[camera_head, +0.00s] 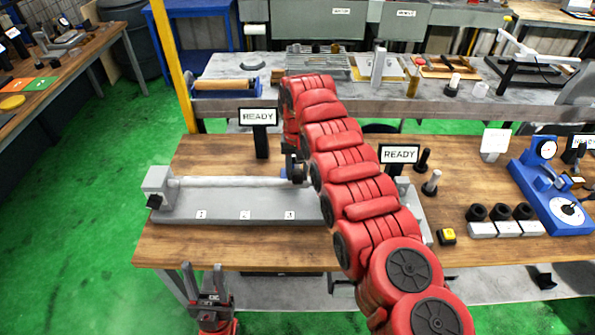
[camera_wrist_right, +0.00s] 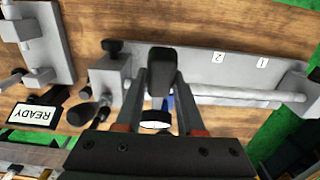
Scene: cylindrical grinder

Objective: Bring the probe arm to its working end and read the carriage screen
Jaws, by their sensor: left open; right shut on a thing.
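The grinder bed (camera_head: 240,213) is a grey base with a light bar (camera_head: 228,182) along it, marked 1, 2 and 3. A READY screen (camera_head: 258,117) stands behind the bar; a second READY screen (camera_head: 399,154) stands to the right. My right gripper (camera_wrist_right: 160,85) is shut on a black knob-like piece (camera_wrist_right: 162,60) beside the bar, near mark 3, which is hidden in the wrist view. A blue part shows between the fingers. Whether this piece is the probe arm I cannot tell. My left gripper (camera_head: 206,280) is open and empty, below the table's front edge.
A blue gauge stand (camera_head: 545,185), black-topped grey blocks (camera_head: 503,215) and a small yellow-and-black block (camera_head: 446,237) are on the right of the table. Dark pegs (camera_head: 431,185) stand behind them. My red right arm hides the bed's middle and right.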

